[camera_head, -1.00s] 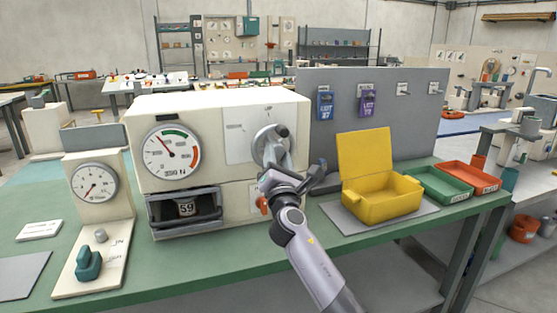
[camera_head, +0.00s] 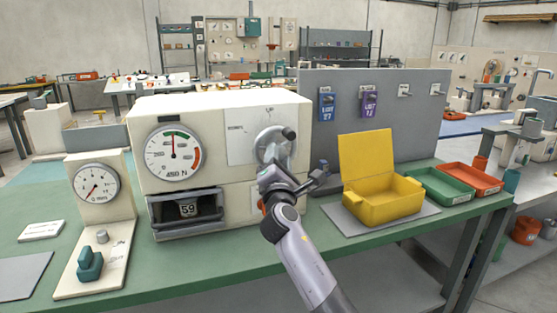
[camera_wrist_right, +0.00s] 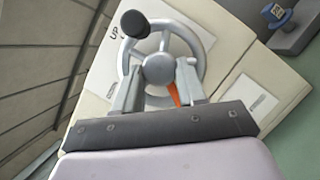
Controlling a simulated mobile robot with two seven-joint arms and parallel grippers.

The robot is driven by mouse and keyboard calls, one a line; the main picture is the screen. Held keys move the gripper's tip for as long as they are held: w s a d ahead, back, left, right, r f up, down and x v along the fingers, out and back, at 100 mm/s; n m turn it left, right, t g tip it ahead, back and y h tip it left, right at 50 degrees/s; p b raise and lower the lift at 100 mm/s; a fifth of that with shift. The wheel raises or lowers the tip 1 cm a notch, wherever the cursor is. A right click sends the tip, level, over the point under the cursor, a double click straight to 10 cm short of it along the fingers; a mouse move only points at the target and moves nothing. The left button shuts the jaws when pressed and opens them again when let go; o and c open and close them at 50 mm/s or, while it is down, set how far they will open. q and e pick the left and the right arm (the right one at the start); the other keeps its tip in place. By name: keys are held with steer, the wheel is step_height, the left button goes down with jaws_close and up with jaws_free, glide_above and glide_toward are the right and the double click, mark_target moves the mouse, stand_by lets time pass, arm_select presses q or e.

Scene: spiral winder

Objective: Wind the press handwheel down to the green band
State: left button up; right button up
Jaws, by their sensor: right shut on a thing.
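The cream press (camera_head: 225,110) stands on the green bench with its grey handwheel (camera_head: 268,136) on the front. The handwheel's black knob (camera_head: 290,133) is at its upper right. My right gripper (camera_wrist_right: 158,82) is shut on the handwheel, its fingers at the lower part near the hub. In the head view the gripper partly hides the wheel. The press dial (camera_head: 173,152) has a green band (camera_head: 174,134) at the top and a red band at the right. Its needle points almost straight up, at the green band. My left gripper is not in view.
A small gauge stand (camera_head: 97,190) with a teal lever (camera_head: 90,262) is left of the press. A display reading 59 (camera_head: 187,209) sits in the press's lower opening. A yellow open box (camera_head: 380,203) and green and red trays (camera_head: 470,178) are at the right.

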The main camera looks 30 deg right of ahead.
steer(key=o, duration=1.1)
steer(key=shift+c, duration=0.2)
steer(key=v, duration=0.7)
steer(key=shift+b, duration=0.35)
